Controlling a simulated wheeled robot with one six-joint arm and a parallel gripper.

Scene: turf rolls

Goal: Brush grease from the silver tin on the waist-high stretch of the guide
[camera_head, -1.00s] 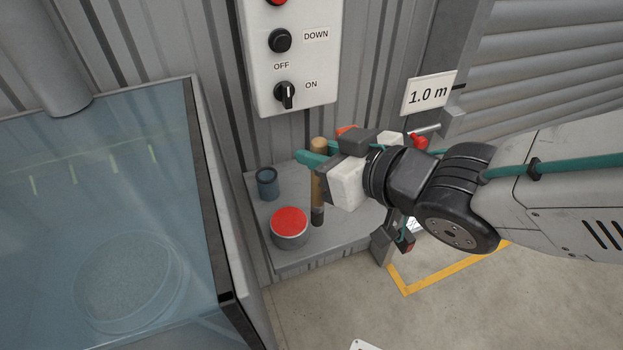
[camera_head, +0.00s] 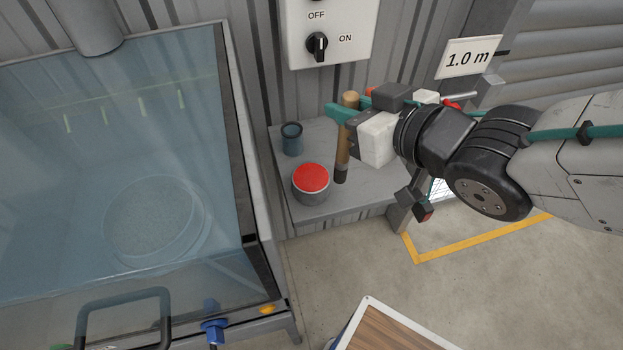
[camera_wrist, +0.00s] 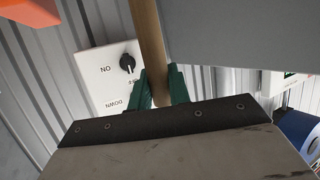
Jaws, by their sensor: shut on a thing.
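The silver tin (camera_head: 311,188) has a bright red top and stands at the shelf's front edge in the head view. My gripper (camera_head: 347,116) is shut on the wooden handle of a brush (camera_head: 343,155). The brush hangs nearly upright, dark end down, just right of the tin and outside it. The wrist view shows the handle (camera_wrist: 151,40) between the teal fingers (camera_wrist: 160,88); the bristles are out of that view. The guide (camera_head: 508,45) runs beside the roller shutter, with a "1.0 m" sign (camera_head: 468,58) on it. Its lower stretch is partly hidden by my arm.
A blue-grey tin (camera_head: 292,139) stands behind on the grey shelf (camera_head: 290,205). A control box (camera_head: 350,45) hangs above. A glass-sided tank (camera_head: 60,200) fills the left. A wood-topped surface (camera_head: 390,330) shows at the bottom. Floor with a yellow line (camera_head: 480,238) is clear.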

